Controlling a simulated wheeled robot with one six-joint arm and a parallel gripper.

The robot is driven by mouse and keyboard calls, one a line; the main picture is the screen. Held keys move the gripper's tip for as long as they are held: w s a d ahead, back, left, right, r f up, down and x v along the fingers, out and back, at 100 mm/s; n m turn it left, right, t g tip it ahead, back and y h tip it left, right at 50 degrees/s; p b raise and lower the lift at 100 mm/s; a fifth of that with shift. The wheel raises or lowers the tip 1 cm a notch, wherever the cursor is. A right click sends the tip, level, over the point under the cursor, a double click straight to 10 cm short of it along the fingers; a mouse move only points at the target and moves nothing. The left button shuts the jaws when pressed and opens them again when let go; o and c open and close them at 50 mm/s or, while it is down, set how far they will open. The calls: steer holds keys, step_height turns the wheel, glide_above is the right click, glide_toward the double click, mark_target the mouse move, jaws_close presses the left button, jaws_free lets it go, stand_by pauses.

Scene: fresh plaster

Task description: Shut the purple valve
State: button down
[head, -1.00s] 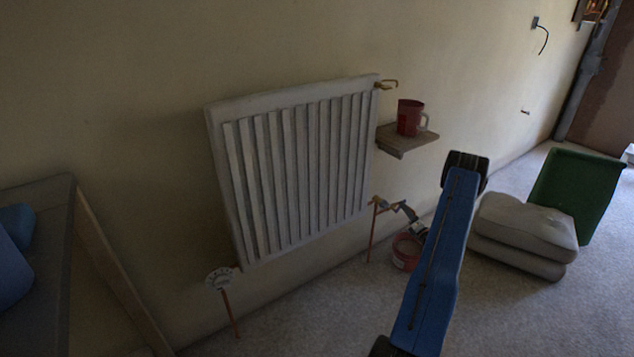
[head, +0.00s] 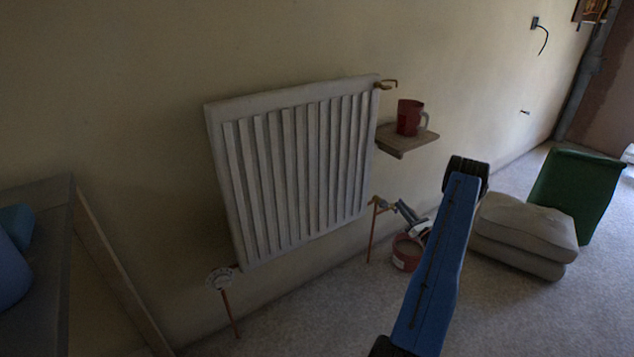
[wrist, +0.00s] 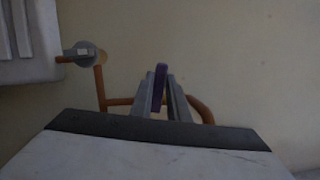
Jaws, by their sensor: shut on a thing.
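The purple valve's lever (wrist: 159,86) stands near upright in the wrist view, between the two fingers of my gripper (wrist: 163,92). My gripper is shut on it. Copper pipe runs to both sides behind the fingers, and the valve's body is hidden by them. In the head view my gripper (head: 403,212) is at the copper pipe below the radiator's lower right corner. The purple lever cannot be made out there.
The white radiator (head: 295,180) hangs on the wall. A wooden shelf (head: 408,143) with a red mug (head: 409,117) is above my gripper. A red tub (head: 405,256) stands on the floor below it. Grey cushions (head: 525,232) and a green bin (head: 578,190) are to the right.

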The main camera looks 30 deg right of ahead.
stand_by(0.3)
steer(key=shift+s+a+n+y, duration=0.1)
steer(key=shift+n+y, duration=0.15)
steer(key=shift+n, duration=0.4)
steer(key=shift+w+a+n+y, duration=0.1)
steer(key=shift+a+n+y, duration=0.1)
steer(key=shift+n, duration=0.5)
steer(key=shift+s+a+n+y, duration=0.1)
steer(key=shift+n+y, duration=0.15)
steer(key=shift+n, duration=0.4)
steer(key=c, duration=1.8)
jaws_free()
steer(key=shift+o, duration=0.2)
steer(key=v, duration=1.2)
